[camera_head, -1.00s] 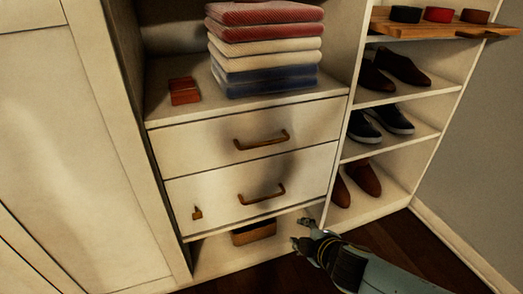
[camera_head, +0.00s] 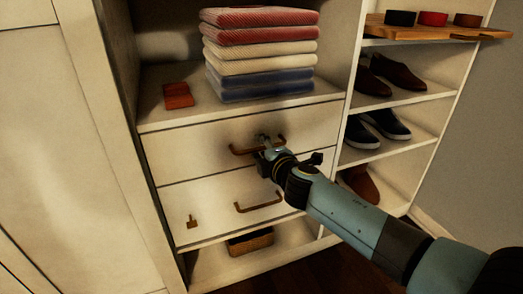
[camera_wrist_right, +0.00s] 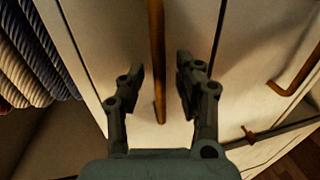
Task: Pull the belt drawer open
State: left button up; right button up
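Two white drawers sit one above the other: the upper drawer (camera_head: 185,150) and the lower drawer (camera_head: 215,195), both shut. Each has a bronze bar handle. The upper handle (camera_head: 240,152) is partly hidden by my right gripper (camera_head: 265,155). In the wrist view my right gripper (camera_wrist_right: 158,85) is open, with one finger on each side of the upper handle (camera_wrist_right: 157,40); no grip on it shows. The lower handle (camera_head: 258,205) is free below. A small brown tag-like mark (camera_head: 192,221) is on the lower drawer. My left gripper is not in view.
Folded towels (camera_head: 258,60) and a flat brown item (camera_head: 178,95) lie on the shelf above. Shoes (camera_head: 385,124) fill the shelves at right. A wooden tray (camera_head: 440,34) with round items sticks out there. A basket (camera_head: 250,241) sits below the drawers.

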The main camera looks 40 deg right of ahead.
jog(key=shift+w, duration=0.2)
jog(key=shift+c, duration=0.2)
grip_shut()
jog(key=shift+f, duration=0.1)
